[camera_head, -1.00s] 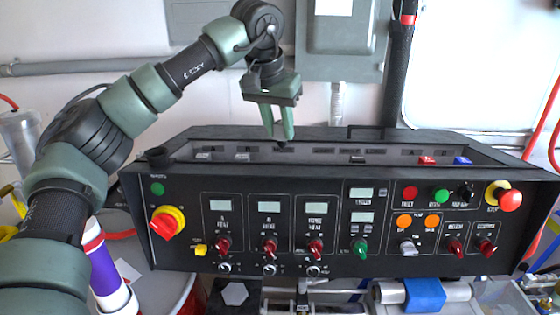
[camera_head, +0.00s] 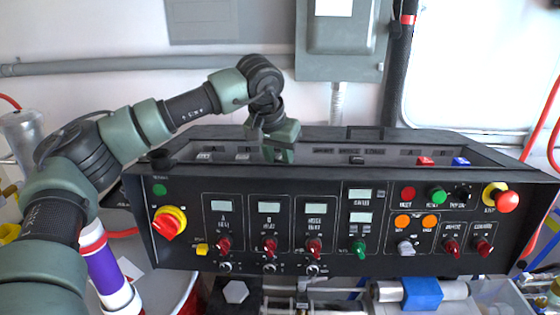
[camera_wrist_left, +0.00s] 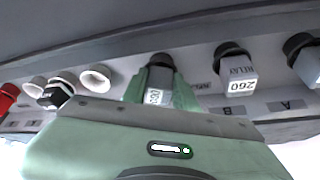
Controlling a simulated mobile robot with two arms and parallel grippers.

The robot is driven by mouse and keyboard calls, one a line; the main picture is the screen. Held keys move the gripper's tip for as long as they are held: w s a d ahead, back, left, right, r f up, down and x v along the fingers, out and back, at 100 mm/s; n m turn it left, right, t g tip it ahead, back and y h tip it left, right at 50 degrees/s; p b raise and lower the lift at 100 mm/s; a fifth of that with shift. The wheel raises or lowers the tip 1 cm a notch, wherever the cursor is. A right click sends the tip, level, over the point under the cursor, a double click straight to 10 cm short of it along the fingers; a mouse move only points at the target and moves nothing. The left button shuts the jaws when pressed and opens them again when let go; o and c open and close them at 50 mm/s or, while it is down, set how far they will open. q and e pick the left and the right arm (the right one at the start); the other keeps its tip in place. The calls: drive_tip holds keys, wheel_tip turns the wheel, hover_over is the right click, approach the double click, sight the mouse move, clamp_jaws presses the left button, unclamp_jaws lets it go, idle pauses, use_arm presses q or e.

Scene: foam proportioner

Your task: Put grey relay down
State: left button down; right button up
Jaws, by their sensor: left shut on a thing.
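My left gripper (camera_head: 279,156) reaches down into the long recess along the top of the black control box (camera_head: 334,185). It is shut on a grey relay (camera_wrist_left: 158,92), held between the two green fingers with its dark round end away from the palm. In the head view the gripper hides this relay. I cannot tell whether it sits fully in a socket. Two other grey relays stand on the same side; the nearer (camera_wrist_left: 236,70) is labelled RELAY 260, the other (camera_wrist_left: 309,62) is at the frame edge. My right gripper is not in view.
Several pale empty round sockets (camera_wrist_left: 96,77) lie left of the held relay in the wrist view, with a black relay (camera_wrist_left: 56,96) and a red one (camera_wrist_left: 8,97). A blue relay (camera_head: 460,161) is at the recess's right end. The recess walls are close.

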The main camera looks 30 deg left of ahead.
use_arm(q)
drive_tip(key=c, duration=1.1)
unclamp_jaws()
drive_tip(key=b+v, duration=0.3)
drive_tip(key=v, duration=0.9)
